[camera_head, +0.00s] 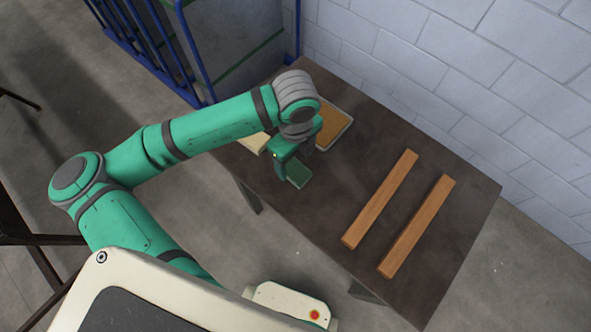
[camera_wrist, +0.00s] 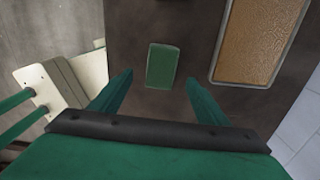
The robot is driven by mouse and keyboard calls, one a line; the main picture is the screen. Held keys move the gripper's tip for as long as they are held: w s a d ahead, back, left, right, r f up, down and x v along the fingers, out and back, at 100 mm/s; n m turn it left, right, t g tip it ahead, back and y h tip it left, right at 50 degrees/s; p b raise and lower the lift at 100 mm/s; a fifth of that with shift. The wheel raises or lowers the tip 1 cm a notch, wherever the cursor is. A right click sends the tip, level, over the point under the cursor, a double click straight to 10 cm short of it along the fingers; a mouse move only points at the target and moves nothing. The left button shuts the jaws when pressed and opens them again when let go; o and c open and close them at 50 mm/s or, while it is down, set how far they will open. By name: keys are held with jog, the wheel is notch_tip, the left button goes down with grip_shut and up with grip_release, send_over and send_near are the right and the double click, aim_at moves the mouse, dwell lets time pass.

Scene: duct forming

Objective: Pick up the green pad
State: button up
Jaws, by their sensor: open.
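The green pad (camera_wrist: 162,65) is a small dark-green block that lies flat on the brown table. In the head view the pad (camera_head: 299,174) shows just beside my gripper, near the table's front left edge. My gripper (camera_wrist: 159,88) is open and empty in the wrist view, with one green finger to each side of the pad's near end. The pad lies a little ahead of the fingers, and they do not seem to touch it. In the head view my gripper (camera_head: 283,164) points down over the table, and its fingertips are hard to make out.
A tray with an orange-brown surface (camera_wrist: 259,38) lies right of the pad. A cream object (camera_wrist: 62,82) is at the left. Two wooden bars (camera_head: 381,200) (camera_head: 418,226) lie on the table (camera_head: 330,225). A blue-framed cart (camera_head: 180,50) and a block wall stand behind.

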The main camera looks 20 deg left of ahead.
aim_at(296, 170)
jog(key=shift+w+a+f, duration=0.1)
jog(key=shift+w+f, duration=0.05)
jog(key=shift+f, duration=2.8)
jog(key=c, duration=1.1)
